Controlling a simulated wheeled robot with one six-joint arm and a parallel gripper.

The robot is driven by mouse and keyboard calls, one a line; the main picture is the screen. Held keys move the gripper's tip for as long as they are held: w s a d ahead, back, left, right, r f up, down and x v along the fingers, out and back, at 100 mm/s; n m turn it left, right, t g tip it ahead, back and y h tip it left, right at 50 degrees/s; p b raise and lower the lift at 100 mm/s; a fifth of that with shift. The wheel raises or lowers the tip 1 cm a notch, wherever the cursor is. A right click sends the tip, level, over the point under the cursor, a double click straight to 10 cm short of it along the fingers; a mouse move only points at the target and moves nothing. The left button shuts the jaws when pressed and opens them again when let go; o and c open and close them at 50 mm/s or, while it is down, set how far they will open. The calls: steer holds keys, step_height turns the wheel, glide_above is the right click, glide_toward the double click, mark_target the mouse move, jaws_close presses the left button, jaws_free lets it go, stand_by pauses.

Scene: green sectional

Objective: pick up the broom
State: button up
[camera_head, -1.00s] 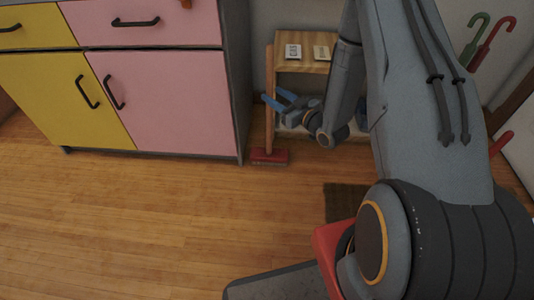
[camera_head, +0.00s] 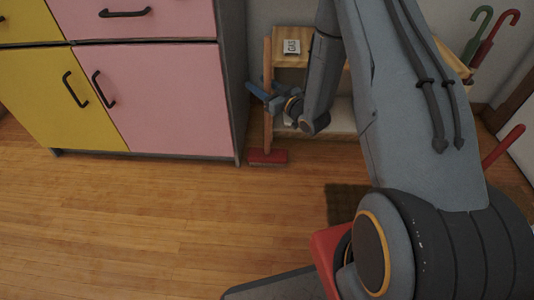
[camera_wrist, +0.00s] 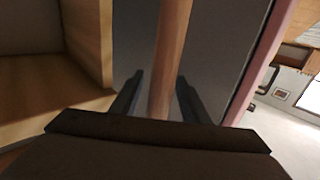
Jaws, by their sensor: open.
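The broom (camera_head: 268,157) stands upright against the wall between the pink cabinet and a small wooden shelf. It has a wooden handle and a red head on the floor. My gripper (camera_head: 258,92) is at the handle, about halfway up. In the wrist view the wooden handle (camera_wrist: 170,55) runs down between the two fingers of my gripper (camera_wrist: 158,92). The fingers are apart, with a gap on both sides of the handle. The handle's lower part is hidden behind the gripper body in the wrist view.
The cabinet (camera_head: 160,95) with pink and yellow doors stands close on the left. The wooden shelf (camera_head: 291,61) with a small card is close on the right. Umbrellas (camera_head: 490,40) stand at the far right. A dark mat (camera_head: 345,200) lies on the open wood floor.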

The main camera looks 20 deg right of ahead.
steer(key=shift+c, duration=0.3)
jaws_close()
steer(key=shift+r, duration=0.1)
